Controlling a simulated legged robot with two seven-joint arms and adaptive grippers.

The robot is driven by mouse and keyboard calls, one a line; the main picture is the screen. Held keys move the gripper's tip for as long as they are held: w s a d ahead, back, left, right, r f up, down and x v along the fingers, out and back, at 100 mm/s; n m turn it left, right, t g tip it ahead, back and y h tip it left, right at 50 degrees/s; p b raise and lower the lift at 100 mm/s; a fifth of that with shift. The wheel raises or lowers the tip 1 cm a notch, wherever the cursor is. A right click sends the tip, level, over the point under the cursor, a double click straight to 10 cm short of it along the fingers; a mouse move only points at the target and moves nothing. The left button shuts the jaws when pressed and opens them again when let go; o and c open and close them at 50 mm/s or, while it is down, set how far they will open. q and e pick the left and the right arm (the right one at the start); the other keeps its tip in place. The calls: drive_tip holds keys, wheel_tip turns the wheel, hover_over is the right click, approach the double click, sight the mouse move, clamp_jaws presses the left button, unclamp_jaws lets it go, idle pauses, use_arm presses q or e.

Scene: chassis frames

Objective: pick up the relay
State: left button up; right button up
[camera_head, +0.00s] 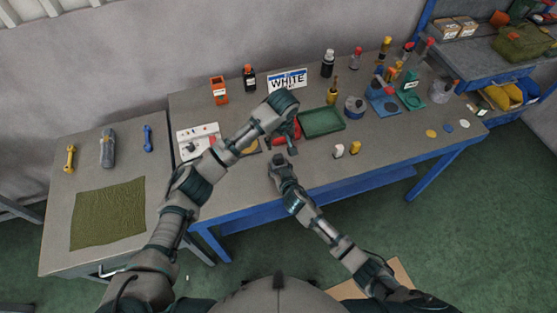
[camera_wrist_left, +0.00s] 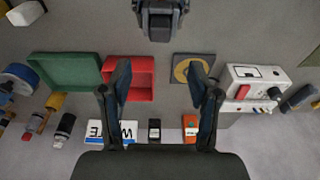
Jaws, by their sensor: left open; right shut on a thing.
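I cannot pick out a relay for certain in either view. My left gripper (camera_head: 291,138) is open and empty above the workbench, over the red tray (camera_head: 278,142). In the left wrist view its two fingers (camera_wrist_left: 161,72) are spread wide, with the red tray (camera_wrist_left: 143,80) partly behind one of them. My right gripper (camera_head: 278,165) is low near the bench's front edge, in front of the red tray. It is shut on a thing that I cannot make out. It also shows at the top of the left wrist view (camera_wrist_left: 160,18).
A green tray (camera_head: 321,122) stands right of the red one. A white panel box (camera_head: 198,140) is to the left.

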sight(278, 156)
use_arm(q)
drive_tip(key=f, duration=0.5)
drive_tip(key=shift+w+a+f, duration=0.2)
drive_tip(key=shift+w, duration=0.15)
drive_tip(key=shift+w+f, duration=0.15)
drive_tip(key=shift+f, duration=2.6)
clamp_jaws()
